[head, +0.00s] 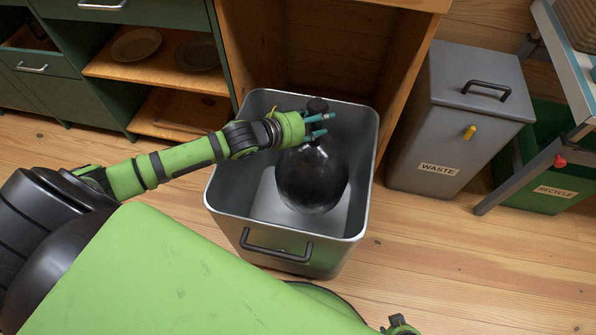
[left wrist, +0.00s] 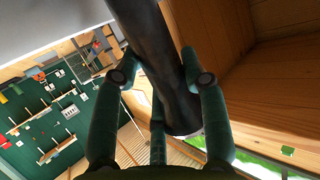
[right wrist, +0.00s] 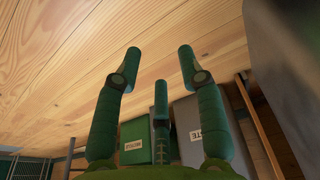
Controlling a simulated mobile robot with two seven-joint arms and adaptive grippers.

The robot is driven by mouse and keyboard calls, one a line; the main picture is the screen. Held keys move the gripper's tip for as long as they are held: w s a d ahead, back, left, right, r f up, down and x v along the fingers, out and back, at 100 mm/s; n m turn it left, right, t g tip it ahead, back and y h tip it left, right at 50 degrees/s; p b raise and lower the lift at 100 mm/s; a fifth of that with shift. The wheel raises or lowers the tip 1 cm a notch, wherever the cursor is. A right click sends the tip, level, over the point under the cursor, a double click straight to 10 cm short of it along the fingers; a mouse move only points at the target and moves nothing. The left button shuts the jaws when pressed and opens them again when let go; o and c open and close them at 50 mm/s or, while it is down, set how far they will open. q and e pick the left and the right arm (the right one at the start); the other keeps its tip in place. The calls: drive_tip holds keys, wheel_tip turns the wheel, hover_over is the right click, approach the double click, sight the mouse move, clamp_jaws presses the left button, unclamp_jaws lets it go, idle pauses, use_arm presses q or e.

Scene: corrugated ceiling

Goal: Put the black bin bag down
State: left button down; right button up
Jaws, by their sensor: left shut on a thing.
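The black bin bag (head: 312,178) is round and glossy, with a narrow knotted neck at its top. In the head view it is inside the open grey metal bin (head: 362,190), and part of the bin's floor shows around it. I cannot tell whether the bag touches that floor. My left gripper (head: 318,126) is shut on the bag's neck. In the left wrist view the black neck (left wrist: 160,65) runs between the teal fingers. My right gripper (right wrist: 157,55) is open and empty over wooden floorboards in the right wrist view; at most a small part of that arm shows at the head view's bottom edge.
The grey bin stands before an open wooden cabinet (head: 404,75). A lidded WASTE bin (head: 455,120) and a green RECYCLE bin (head: 545,185) stand at right. A green shelf unit with plates (head: 135,43) is at left. The floor at lower right (head: 480,265) is clear.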

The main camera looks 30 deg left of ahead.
sight(313, 145)
use_arm(q)
drive_tip(key=shift+m+h, duration=0.3)
drive_tip(key=shift+h, duration=0.1)
drive_tip(key=f+b, duration=0.1)
drive_tip(key=f, duration=0.1)
drive_tip(key=f+b, duration=0.1)
drive_tip(key=f, duration=0.1)
drive_tip(key=s+f+b, duration=0.1)
drive_tip(key=f, duration=0.1)
drive_tip(key=shift+a+f, duration=0.1)
wheel_tip(313, 145, down, 2)
drive_tip(key=shift+f+b, duration=0.25)
drive_tip(key=shift+b, duration=0.2)
wheel_tip(313, 145, down, 3)
drive_tip(key=shift+f+b, duration=0.15)
drive_tip(key=shift+b, duration=0.35)
drive_tip(key=shift+f+b, duration=0.55)
drive_tip(key=shift+f, duration=1.45)
use_arm(e)
drive_tip(key=shift+w+a+r, duration=0.15)
drive_tip(key=shift+w+r, duration=0.8)
drive_tip(key=shift+r, duration=0.2)
drive_tip(key=shift+w+a+r, duration=0.15)
drive_tip(key=shift+w+r, duration=0.8)
drive_tip(key=shift+r, duration=0.15)
use_arm(q)
drive_tip(key=shift+f, duration=0.15)
